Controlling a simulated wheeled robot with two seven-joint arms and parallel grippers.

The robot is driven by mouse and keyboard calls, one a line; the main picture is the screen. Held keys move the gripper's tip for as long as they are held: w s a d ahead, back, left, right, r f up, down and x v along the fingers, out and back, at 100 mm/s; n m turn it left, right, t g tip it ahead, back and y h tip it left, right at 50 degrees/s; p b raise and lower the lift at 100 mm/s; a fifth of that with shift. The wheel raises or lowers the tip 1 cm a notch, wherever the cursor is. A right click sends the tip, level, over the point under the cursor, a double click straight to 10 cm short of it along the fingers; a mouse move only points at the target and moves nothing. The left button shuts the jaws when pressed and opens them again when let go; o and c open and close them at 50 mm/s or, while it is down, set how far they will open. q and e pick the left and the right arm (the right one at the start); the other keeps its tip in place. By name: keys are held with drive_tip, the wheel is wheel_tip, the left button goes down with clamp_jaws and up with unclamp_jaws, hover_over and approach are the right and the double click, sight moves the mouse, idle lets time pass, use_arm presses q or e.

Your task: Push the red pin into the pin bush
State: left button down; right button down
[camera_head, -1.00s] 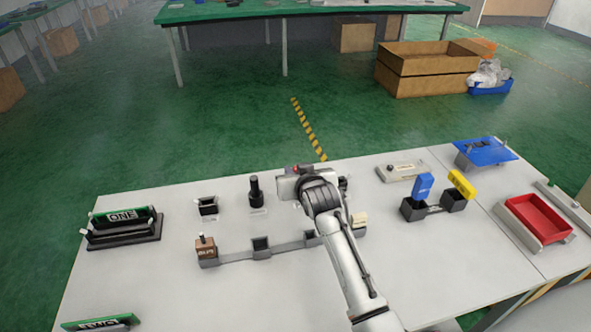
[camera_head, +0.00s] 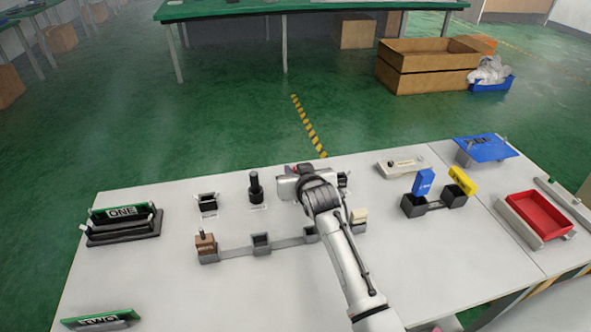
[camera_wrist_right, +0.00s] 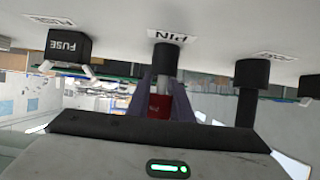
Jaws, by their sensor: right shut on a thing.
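The red pin (camera_wrist_right: 158,106) is between the fingers of my right gripper (camera_wrist_right: 166,100) in the right wrist view. The gripper is shut on its red part. A pale metal shank runs from the red part towards the black pin bush (camera_wrist_right: 165,57), which stands by a PIN label (camera_wrist_right: 169,37). The shank is in line with the bush and its tip is at or very near the mouth; I cannot tell how far in it is. In the head view my right gripper (camera_head: 293,184) is over the table and hides the bush. My left gripper is not in view.
A black post (camera_head: 255,188) stands left of my right gripper, with a black holder (camera_head: 208,205) further left. A fuse block (camera_wrist_right: 68,47) is beside the bush in the wrist view. A slotted rail (camera_head: 282,243) runs in front. The front left table is mostly clear.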

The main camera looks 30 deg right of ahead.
drive_tip(key=shift+r+p, duration=0.7)
drive_tip(key=shift+r, duration=0.75)
drive_tip(key=shift+f+b, duration=0.75)
drive_tip(key=shift+f, duration=0.9)
idle(0.4)
drive_tip(key=c, duration=1.5)
unclamp_jaws()
wheel_tip(320, 180, up, 10)
drive_tip(key=shift+r, duration=0.15)
